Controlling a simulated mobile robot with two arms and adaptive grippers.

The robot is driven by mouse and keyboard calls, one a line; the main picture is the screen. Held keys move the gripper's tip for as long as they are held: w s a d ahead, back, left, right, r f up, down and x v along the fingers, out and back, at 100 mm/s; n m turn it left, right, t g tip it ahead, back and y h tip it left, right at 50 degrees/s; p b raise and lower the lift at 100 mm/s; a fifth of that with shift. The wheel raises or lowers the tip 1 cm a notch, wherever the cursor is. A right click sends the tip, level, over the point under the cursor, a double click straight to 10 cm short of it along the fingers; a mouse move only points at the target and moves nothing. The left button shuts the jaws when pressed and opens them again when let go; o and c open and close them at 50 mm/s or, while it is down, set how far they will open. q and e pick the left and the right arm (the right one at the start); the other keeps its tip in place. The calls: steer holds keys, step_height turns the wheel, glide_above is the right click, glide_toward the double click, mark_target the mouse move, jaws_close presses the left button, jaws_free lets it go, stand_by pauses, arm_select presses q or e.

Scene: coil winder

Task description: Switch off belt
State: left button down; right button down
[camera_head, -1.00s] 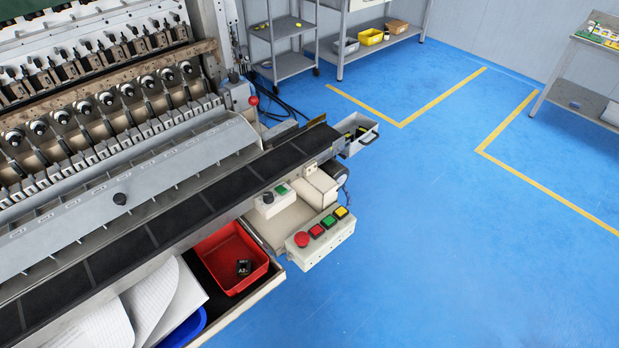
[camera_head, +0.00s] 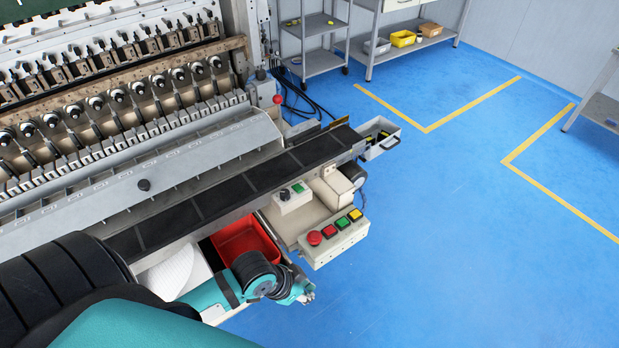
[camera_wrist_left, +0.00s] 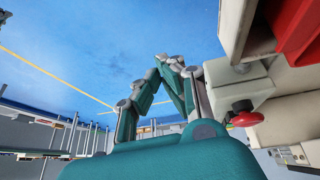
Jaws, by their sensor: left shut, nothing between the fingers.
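The dark conveyor belt (camera_head: 225,192) runs diagonally along the front of the coil winder. A small white switch box (camera_head: 290,203) with a black knob (camera_head: 285,195) and a green button (camera_head: 298,188) sits at its near side. A larger control box (camera_head: 335,243) carries a red mushroom button (camera_head: 314,238) and red, green and yellow buttons. My left gripper (camera_head: 309,291) is shut and empty, in front of and below the control box, apart from it. In the left wrist view its fingers (camera_wrist_left: 168,62) meet, with the red mushroom button (camera_wrist_left: 244,119) to their right. My right gripper is not in view.
A red bin (camera_head: 245,238) sits in an open drawer beside my left arm, which partly hides it; it also shows in the left wrist view (camera_wrist_left: 300,35). A grey tray (camera_head: 379,147) hangs at the belt's end.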

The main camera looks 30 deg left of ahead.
arm_select(q)
steer(key=w+a+r+t+h, duration=0.1)
steer(key=w+a+r, duration=0.5)
steer(key=a+r, duration=0.3)
steer(key=w+a+r+n+t+h, duration=0.1)
steer(key=w+a+r, duration=0.5)
steer(key=r, duration=1)
steer(key=a+t, duration=0.1)
steer(key=a, duration=0.2)
steer(key=shift+a+r+n, duration=0.2)
steer(key=shift+n, duration=0.1)
steer(key=shift+w, duration=0.1)
